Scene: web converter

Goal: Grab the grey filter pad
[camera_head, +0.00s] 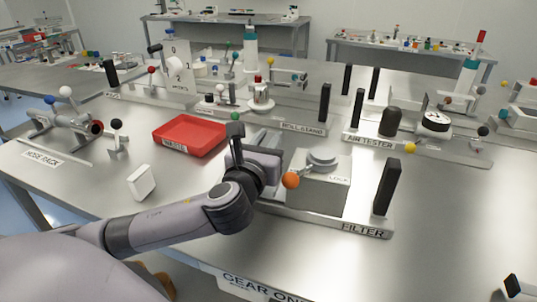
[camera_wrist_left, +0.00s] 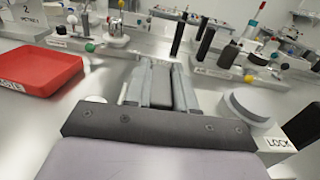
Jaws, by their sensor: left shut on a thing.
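My left gripper (camera_wrist_left: 160,68) is shut on a dark grey slab, the grey filter pad (camera_wrist_left: 160,88), which shows between its two fingers in the left wrist view. In the head view the gripper (camera_head: 262,142) is at the left of the grey filter housing (camera_head: 320,195), whose base is labelled FILTER. The gripper body hides most of the pad there. The housing has a round grey cap (camera_head: 321,160), a LOCK label and an orange ball knob (camera_head: 291,180). My right gripper is not in view.
A red tray (camera_head: 190,134) lies left of the gripper. A white block (camera_head: 141,183) stands on the table in front of the tray. A black upright handle (camera_head: 387,187) rises at the housing's right. The roll stand and air tester (camera_head: 391,123) stand behind.

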